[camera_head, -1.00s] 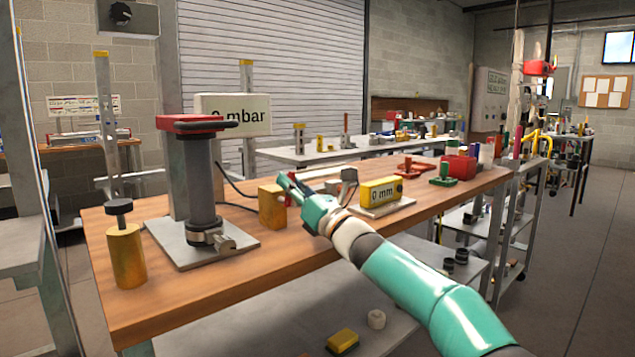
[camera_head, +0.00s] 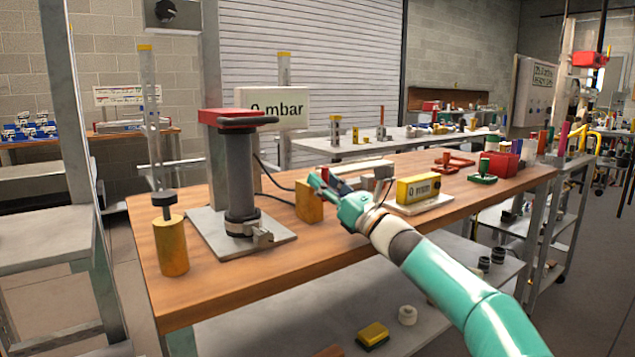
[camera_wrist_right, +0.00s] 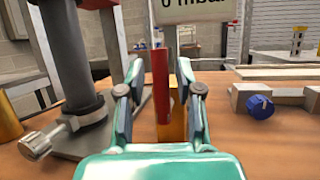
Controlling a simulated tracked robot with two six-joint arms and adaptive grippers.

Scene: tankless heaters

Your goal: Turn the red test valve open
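A red upright lever (camera_wrist_right: 160,82), which looks like the test valve's handle, stands in front of a brass block in the right wrist view. The brass block (camera_head: 309,203) stands on the wooden bench in the head view, with a bit of red (camera_head: 336,184) at my gripper. My right gripper (camera_head: 322,184) is at the top of the block. In the wrist view its fingers (camera_wrist_right: 160,95) stand apart on either side of the lever, with gaps on both sides. Contact cannot be seen. My left gripper is not in view.
A grey column with a red top (camera_head: 240,170) stands on a metal plate left of the block. Behind it is a display reading 0 mbar (camera_head: 285,105). A yellow 0 mm gauge (camera_head: 418,188) is to the right. A brass cylinder (camera_head: 171,247) stands at the bench's left end.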

